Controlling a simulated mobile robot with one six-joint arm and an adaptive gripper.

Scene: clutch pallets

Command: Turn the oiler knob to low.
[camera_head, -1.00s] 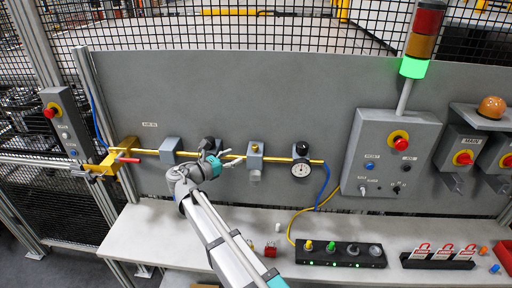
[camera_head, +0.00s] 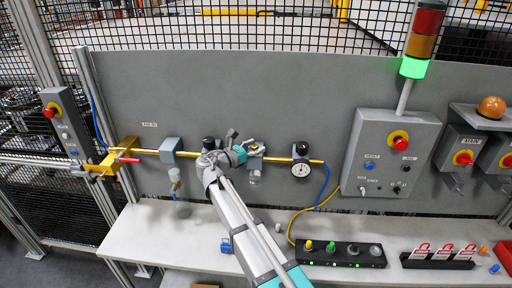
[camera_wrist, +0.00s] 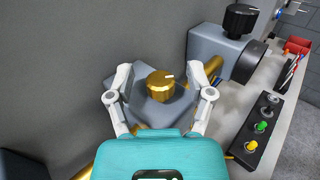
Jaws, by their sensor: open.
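The brass oiler knob (camera_wrist: 160,85) sits on top of a grey block (camera_wrist: 145,107) in the wrist view. A pale mark on its top lies toward the right edge. My gripper (camera_wrist: 166,82) is open, with one finger to the left of the knob and one to the right, and gaps show on both sides. In the head view my gripper (camera_head: 257,149) is at the oiler unit (camera_head: 255,174) on the brass air line. There my gripper largely covers the knob.
A black-knobbed unit with a gauge (camera_head: 301,169) stands right of the oiler, and it is close by in the wrist view (camera_wrist: 225,45). Other units (camera_head: 171,145) sit to the left. The grey back panel (camera_head: 270,90) is close behind. A button strip (camera_head: 340,254) lies on the bench.

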